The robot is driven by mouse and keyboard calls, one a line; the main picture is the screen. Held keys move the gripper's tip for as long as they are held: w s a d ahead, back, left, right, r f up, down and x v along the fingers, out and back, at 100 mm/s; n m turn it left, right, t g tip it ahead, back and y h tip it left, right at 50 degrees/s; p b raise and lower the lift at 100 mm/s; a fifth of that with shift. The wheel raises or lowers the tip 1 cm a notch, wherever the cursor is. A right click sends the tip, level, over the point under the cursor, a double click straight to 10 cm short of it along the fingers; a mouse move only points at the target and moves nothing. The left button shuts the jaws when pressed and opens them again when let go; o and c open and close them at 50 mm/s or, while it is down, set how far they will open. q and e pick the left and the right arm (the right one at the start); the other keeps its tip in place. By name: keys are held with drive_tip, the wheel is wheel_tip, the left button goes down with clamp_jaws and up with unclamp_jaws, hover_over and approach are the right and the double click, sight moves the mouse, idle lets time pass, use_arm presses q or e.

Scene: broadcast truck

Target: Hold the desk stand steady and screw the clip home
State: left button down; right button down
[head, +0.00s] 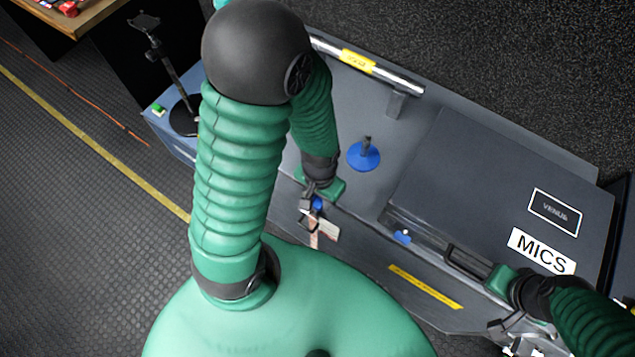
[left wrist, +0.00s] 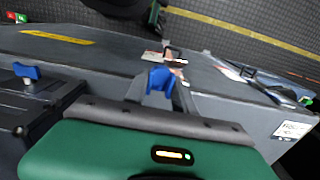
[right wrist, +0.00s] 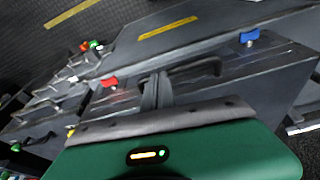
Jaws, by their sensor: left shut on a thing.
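A small desk stand with a round blue base (head: 364,157) and a short dark post stands on the grey bench top. My left gripper (head: 314,204) is shut on a small blue piece, which looks like the clip (left wrist: 158,80). It holds it over the bench's front edge, to the left of and nearer than the stand, apart from it. The clip's upper end shows as a U shape in the left wrist view; its lower part is hidden. My right gripper (right wrist: 156,92) has its fingers close together with nothing seen between them, by the front of the dark case.
The dark case (head: 470,165) marked MICS fills the bench's right side, with blue and red latches and a handle. A rail (head: 385,72) runs along the back. A black round-based stand (head: 185,115) is at left. A pale tag (head: 327,229) hangs on the bench front.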

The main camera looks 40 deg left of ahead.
idle(0.3)
use_arm(q)
drive_tip(key=shift+w+r, duration=0.1)
drive_tip(key=shift+w, duration=0.25)
drive_tip(key=w+d+r, duration=0.1)
drive_tip(key=w+r, duration=0.2)
drive_tip(key=w, duration=0.3)
drive_tip(key=w+d+r+m, duration=0.1)
drive_tip(key=w+d+r, duration=0.1)
drive_tip(key=w, duration=0.3)
drive_tip(key=shift+w+r, duration=0.35)
drive_tip(key=shift+r, duration=0.2)
